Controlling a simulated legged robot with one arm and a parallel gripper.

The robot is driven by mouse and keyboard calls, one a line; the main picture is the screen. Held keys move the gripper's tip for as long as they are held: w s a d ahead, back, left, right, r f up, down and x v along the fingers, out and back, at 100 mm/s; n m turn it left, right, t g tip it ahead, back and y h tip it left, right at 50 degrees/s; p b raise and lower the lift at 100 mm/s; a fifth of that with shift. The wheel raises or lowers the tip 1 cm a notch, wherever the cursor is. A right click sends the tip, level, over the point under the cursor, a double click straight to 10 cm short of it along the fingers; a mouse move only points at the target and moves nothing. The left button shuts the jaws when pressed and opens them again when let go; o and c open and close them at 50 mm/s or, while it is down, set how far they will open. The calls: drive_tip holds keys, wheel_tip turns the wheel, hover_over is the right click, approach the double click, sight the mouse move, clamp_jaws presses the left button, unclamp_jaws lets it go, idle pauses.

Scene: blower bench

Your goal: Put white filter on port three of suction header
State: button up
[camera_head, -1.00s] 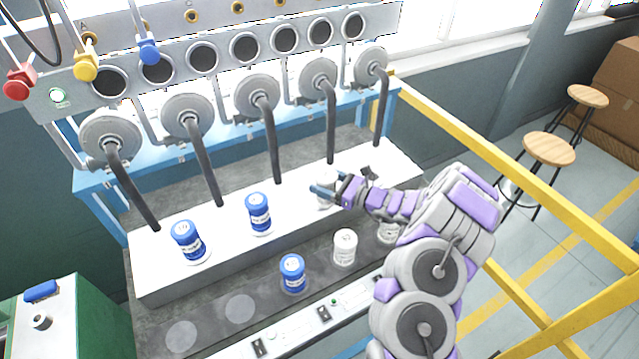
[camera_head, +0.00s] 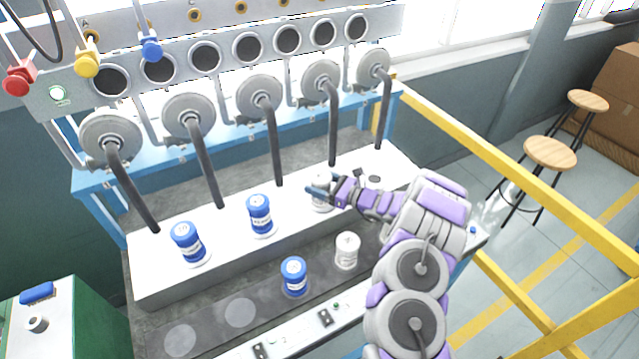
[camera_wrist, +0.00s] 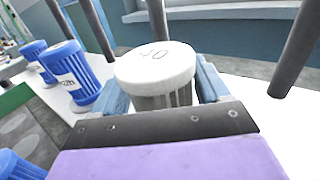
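The suction header (camera_head: 160,275) is the long white box along the bench. My gripper (camera_head: 320,188) is over its third position from the left. Its blue fingers stand on both sides of a white filter (camera_head: 321,203), upright and low at the header's top. The white filter (camera_wrist: 155,72) fills the middle of the wrist view, close between the fingers, and its lid shows markings. Its base and the port under it are hidden. Two blue filters, one (camera_head: 187,241) at the left and one (camera_head: 260,214) beside it, stand upright on the header.
On the dark front strip stand a blue filter (camera_head: 294,276) and another white filter (camera_head: 347,250). Two empty round spots are at its left. A dark round opening (camera_head: 374,179) shows on the header right of my gripper. Black pipes (camera_head: 274,150) come down behind the header.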

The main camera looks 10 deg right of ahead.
drive_tip(key=o, duration=0.5)
drive_tip(key=shift+d, duration=0.5)
drive_tip(key=shift+c, duration=0.2)
drive_tip(key=shift+a, duration=0.1)
